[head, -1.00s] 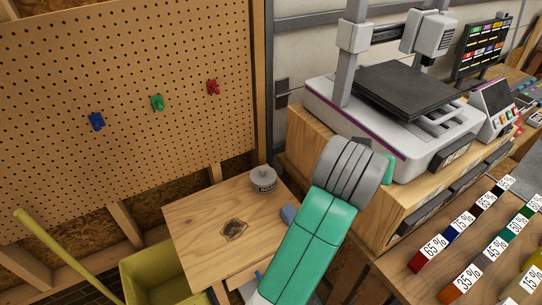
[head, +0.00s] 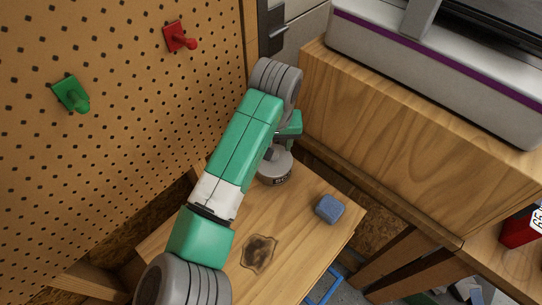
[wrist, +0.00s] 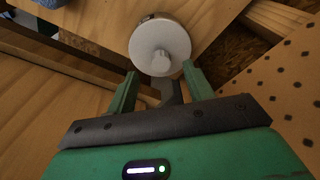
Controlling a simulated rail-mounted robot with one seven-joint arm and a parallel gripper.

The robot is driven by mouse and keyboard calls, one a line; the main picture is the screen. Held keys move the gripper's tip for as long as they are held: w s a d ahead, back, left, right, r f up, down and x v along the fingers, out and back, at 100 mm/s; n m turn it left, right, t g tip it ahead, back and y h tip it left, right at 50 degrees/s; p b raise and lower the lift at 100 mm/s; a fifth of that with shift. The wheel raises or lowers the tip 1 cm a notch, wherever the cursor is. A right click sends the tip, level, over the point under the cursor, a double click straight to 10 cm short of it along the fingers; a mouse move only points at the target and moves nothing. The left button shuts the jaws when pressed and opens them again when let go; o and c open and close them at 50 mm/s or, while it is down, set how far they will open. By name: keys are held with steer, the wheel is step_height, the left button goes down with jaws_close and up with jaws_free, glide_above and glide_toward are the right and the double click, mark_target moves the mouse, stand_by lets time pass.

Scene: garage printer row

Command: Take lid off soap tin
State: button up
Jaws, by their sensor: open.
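The soap tin (head: 276,170) is a round grey tin with a dark label band, standing on the small wooden table. My arm partly covers it in the head view. In the wrist view its pale round lid (wrist: 160,45) with a central knob is on top, seen from above. My gripper (wrist: 158,82) is open, with its two green fingers just short of the lid and nothing between them. In the head view my green gripper (head: 291,128) is just above and behind the tin, its fingertips mostly hidden.
A blue block (head: 329,208) lies on the wooden table (head: 300,245), right of a dark stain. A pegboard (head: 120,140) with green and red pegs rises at the left. A wooden cabinet (head: 400,110) bearing a printer stands close at the right.

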steer(key=f+b, duration=0.1)
steer(key=f, duration=0.1)
steer(key=w+f+b, duration=0.1)
steer(key=f+b, duration=0.1)
steer(key=f, duration=0.1)
steer(key=shift+w+f, duration=0.15)
steer(key=shift+f, duration=0.2)
steer(key=c, duration=1.1)
steer(key=shift+o, duration=0.2)
steer(key=shift+r+p, duration=0.5)
steer(key=shift+r, duration=0.15)
step_height(320, 180, up, 3)
steer(key=shift+f+p, duration=0.15)
steer(key=shift+p, duration=0.7)
steer(key=s+d+r+p, duration=0.1)
steer(key=s+d+p, duration=0.3)
steer(key=s+d, duration=0.4)
steer(key=s, duration=0.5)
steer(key=shift+s+p, duration=0.35)
